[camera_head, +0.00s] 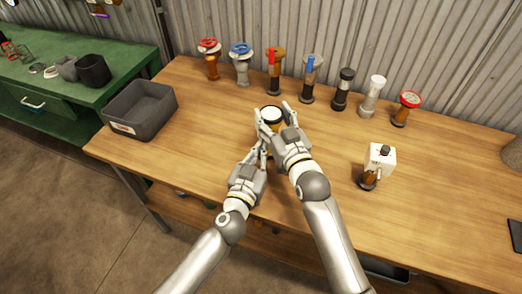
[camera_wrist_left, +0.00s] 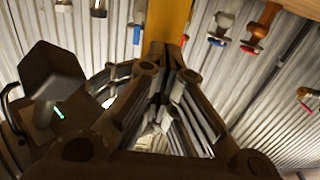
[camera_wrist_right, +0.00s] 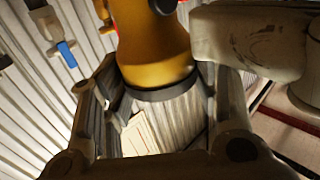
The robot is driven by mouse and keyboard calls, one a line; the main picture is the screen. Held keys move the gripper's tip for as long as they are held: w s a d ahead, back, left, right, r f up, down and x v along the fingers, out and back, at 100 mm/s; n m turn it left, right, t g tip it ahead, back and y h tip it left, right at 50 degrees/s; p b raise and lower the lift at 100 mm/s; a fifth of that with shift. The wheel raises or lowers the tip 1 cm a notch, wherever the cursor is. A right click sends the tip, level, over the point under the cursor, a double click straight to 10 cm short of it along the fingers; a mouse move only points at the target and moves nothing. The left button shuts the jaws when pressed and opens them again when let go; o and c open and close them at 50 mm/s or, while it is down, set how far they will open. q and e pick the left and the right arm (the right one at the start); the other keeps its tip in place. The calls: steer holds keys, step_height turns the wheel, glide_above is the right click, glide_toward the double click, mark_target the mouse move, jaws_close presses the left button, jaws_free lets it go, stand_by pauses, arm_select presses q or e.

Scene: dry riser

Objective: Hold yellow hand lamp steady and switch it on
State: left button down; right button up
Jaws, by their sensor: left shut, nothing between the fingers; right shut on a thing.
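The yellow hand lamp (camera_head: 271,114) stands upright near the middle of the wooden table, its pale round top with a dark rim showing between the fingers of my right gripper (camera_head: 275,118). In the right wrist view the yellow lamp body (camera_wrist_right: 150,50) has a dark band and sits between the fingers. My right gripper is shut on it. My left gripper (camera_head: 262,142) is shut and empty, just left of and below the lamp. In the left wrist view its closed fingertips point at the yellow body (camera_wrist_left: 168,22); I cannot tell whether they touch. The lamp's switch is not clearly seen.
A row of valves and fittings, including a red-wheeled valve (camera_head: 209,50), lines the back of the wooden table (camera_head: 440,185). A grey bin (camera_head: 141,108) stands at left. A white-boxed fitting (camera_head: 379,160) stands at right. A green bench (camera_head: 75,90) is at far left.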

arm_select(q)
steer(key=shift+x, duration=0.85)
steer(key=shift+w, duration=0.15)
steer(key=v, duration=0.6)
stand_by(0.3)
stand_by(1.5)
